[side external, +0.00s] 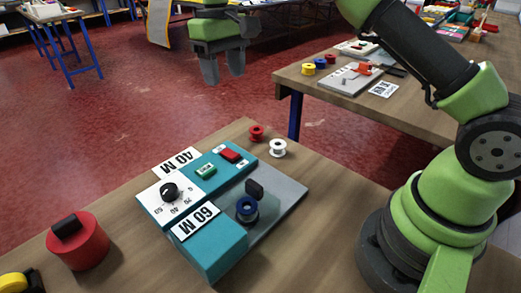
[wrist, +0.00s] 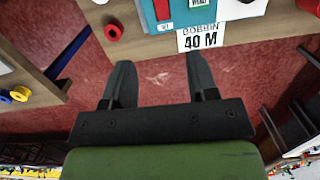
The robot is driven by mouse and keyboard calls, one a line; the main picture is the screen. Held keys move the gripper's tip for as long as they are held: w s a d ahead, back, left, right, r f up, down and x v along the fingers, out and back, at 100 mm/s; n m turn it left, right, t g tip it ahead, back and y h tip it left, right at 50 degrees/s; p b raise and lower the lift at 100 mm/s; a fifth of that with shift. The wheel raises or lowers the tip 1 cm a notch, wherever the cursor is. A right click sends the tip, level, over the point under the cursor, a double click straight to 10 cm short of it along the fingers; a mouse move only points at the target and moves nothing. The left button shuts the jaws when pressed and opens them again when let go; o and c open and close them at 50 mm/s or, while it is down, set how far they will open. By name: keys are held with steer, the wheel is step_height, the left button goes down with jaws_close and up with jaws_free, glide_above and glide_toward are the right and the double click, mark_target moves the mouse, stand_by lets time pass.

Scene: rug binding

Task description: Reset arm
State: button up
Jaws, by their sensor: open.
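My gripper (side external: 223,77) is raised high, beyond the far edge of the bench, with its fingers pointing down. In the wrist view its two dark fingers (wrist: 159,62) are spread apart with nothing between them, and red floor shows below. The teal and white winding machine (side external: 221,163) stands on the wooden bench, with a black dial (side external: 169,191), a green button (side external: 206,170) and a red button (side external: 233,154). A blue bobbin (side external: 246,209) sits on the machine's grey plate (side external: 286,197), beside a black upright piece (side external: 254,189).
A red bobbin (side external: 257,132) and a white bobbin (side external: 278,148) stand behind the machine. A red cylinder (side external: 77,241) with a black top stands at left. A second table (side external: 292,77) holds more bobbins. Open floor (side external: 130,110) lies beneath my gripper.

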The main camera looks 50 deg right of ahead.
steer(key=s+r+t, duration=0.2)
steer(key=s+r, duration=0.4)
steer(key=r, duration=0.3)
steer(key=s+m+t+y, duration=0.1)
steer(key=s+m+t, duration=0.2)
steer(key=s, duration=1.7)
steer(key=t, duration=0.3)
steer(key=shift+s+r+m+y, duration=0.2)
steer(key=shift+s+m+y, duration=0.2)
steer(key=shift+d, duration=0.1)
